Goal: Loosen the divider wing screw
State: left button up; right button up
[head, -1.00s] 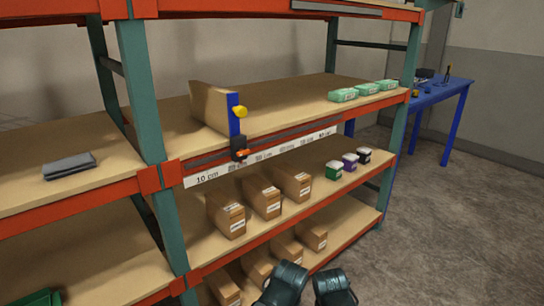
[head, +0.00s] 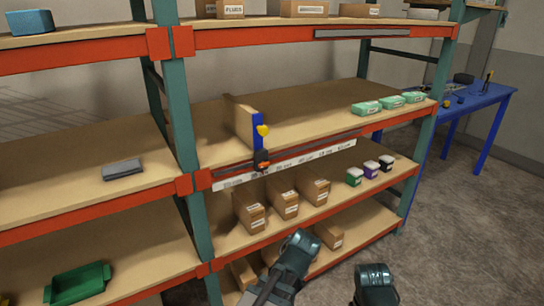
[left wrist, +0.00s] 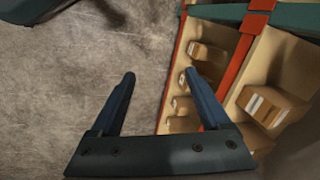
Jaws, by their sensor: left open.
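The divider (head: 242,122) stands upright on the middle shelf, with a blue front edge (head: 257,134) and a yellow knob (head: 263,130). Below it, a black clamp (head: 261,157) with a small orange part (head: 262,165) sits at the shelf's front rail; the orange part looks like the wing screw, but is too small to tell its shape. My left gripper (left wrist: 160,75) is open and empty in the left wrist view, over the floor and lower shelves. It is well away from the divider.
A ruled label strip (head: 285,165) runs along the front rail. Cardboard boxes (head: 284,205) and small lidded tubs (head: 371,169) stand on the shelf below. Green packs (head: 391,103) lie to the right of the divider, a grey item (head: 123,169) to the left. A blue table (head: 455,105) stands at right.

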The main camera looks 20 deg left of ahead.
pick_arm(q)
jog(key=w+a+r+m+t+y+p, duration=0.25)
jog(key=w+a+r+m+y, duration=0.4)
jog(key=r+m, duration=0.35)
jog(key=w+d+r+m+t+y, duration=0.2)
jog(key=w+r+m+t, duration=0.1)
jog(key=r+m, duration=0.2)
jog(key=w+d+r+m+t+y, duration=0.2)
jog(key=r+m, duration=0.4)
jog(key=r, duration=0.3)
jog(key=shift+w+r+t+y+b, duration=0.35)
jog(key=shift+w+t, duration=0.3)
jog(key=shift+t, duration=0.4)
pick_arm(e)
notch_tip(320, 180, up, 3)
jog(key=shift+r, duration=0.2)
jog(key=shift+a, duration=0.15)
